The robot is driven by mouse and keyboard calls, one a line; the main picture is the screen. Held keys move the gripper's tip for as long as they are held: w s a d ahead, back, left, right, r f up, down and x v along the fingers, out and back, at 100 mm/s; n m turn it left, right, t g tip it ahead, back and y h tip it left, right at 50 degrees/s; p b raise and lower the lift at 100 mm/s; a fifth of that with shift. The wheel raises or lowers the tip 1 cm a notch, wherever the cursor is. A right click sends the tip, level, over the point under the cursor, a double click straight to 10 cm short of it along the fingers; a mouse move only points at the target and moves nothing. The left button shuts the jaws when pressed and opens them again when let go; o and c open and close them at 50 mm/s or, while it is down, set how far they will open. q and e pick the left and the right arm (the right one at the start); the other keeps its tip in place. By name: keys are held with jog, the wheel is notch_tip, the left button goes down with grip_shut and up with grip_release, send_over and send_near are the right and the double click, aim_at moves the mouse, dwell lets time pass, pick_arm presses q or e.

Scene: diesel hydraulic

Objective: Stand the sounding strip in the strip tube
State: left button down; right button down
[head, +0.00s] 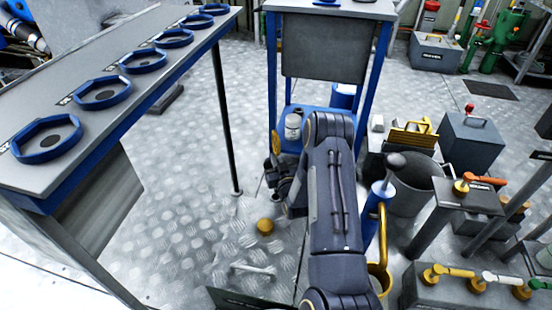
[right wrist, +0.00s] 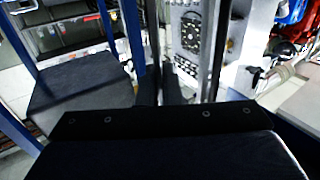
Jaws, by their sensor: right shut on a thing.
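My right arm reaches forward in the head view, with its dark gripper (head: 280,180) over the floor beside a blue-legged stand. In the right wrist view the fingertips (right wrist: 160,92) are close together. A thin dark upright piece (right wrist: 152,40) shows just beyond them. I take it for the sounding strip in their grip, but its ends and tilt are unclear. My left gripper is not in view.
A grey bench with blue hexagonal rings (head: 48,137) runs along the left. A grey bucket (head: 410,195), a dark box (head: 470,143) and small valve stands (head: 468,200) crowd the right. A yellow knob (head: 265,226) is low in front. The patterned floor (head: 185,215) is clear at left centre.

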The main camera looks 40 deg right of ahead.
jog(key=shift+f, duration=1.65)
jog(key=c, duration=1.5)
grip_release()
jog(key=s+a+r+p, duration=0.2)
jog(key=s+a+r, duration=0.1)
jog(key=r, duration=0.1)
jog(key=s+a+r+p, duration=0.3)
jog(key=s+r, duration=0.1)
jog(key=s+a+r+p, duration=0.2)
jog(key=s+a+r, duration=0.1)
jog(key=r, duration=0.2)
jog(key=shift+s+p, duration=0.3)
jog(key=shift+s, duration=0.05)
